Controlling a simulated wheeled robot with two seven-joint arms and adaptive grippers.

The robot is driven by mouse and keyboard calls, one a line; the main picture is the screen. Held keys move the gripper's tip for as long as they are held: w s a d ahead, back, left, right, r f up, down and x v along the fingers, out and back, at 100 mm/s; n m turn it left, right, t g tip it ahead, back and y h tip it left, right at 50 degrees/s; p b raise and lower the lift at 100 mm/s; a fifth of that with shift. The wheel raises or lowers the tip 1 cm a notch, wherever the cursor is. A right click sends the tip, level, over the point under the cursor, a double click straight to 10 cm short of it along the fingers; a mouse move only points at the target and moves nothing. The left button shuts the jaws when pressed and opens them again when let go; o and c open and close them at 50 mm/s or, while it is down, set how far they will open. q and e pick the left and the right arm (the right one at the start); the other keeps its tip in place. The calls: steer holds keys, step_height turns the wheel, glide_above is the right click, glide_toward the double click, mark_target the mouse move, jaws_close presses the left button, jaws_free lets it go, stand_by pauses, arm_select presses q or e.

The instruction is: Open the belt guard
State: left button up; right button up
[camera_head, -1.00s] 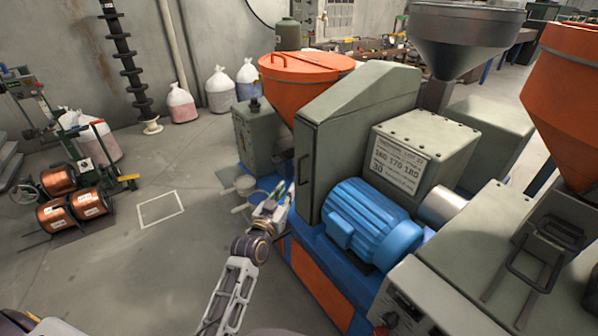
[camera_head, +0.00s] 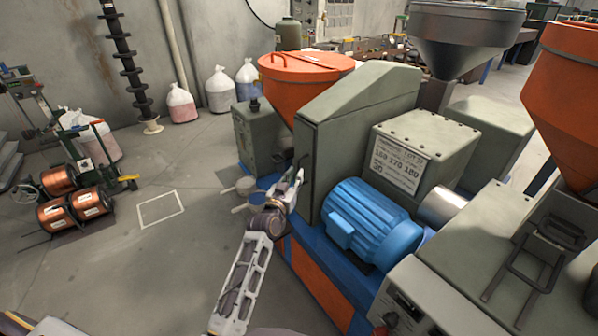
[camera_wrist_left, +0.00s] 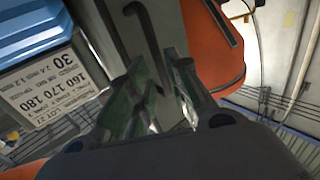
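The belt guard (camera_head: 335,140) is the tall grey-green sloped cover beside the blue motor, and it stands closed. Its dark bar handle (camera_head: 304,160) is on the narrow front face, partly hidden by my left gripper (camera_head: 297,178). In the left wrist view, the handle (camera_wrist_left: 152,28) runs down the guard face toward the gap between the fingers of my left gripper (camera_wrist_left: 165,85). Those fingers are apart. Whether they touch the handle cannot be told. My right gripper is not in view.
The blue motor (camera_head: 372,222) and a grey box with a label plate (camera_head: 397,165) stand right of the guard. An orange hopper (camera_head: 303,90) is behind it. Copper spools (camera_head: 60,180) are at the far left.

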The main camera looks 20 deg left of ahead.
arm_select(q)
steer(key=shift+w+d, duration=0.15)
steer(key=shift+w, duration=2.05)
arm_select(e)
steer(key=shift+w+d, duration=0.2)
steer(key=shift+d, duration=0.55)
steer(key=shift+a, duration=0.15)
arm_select(q)
jaws_close()
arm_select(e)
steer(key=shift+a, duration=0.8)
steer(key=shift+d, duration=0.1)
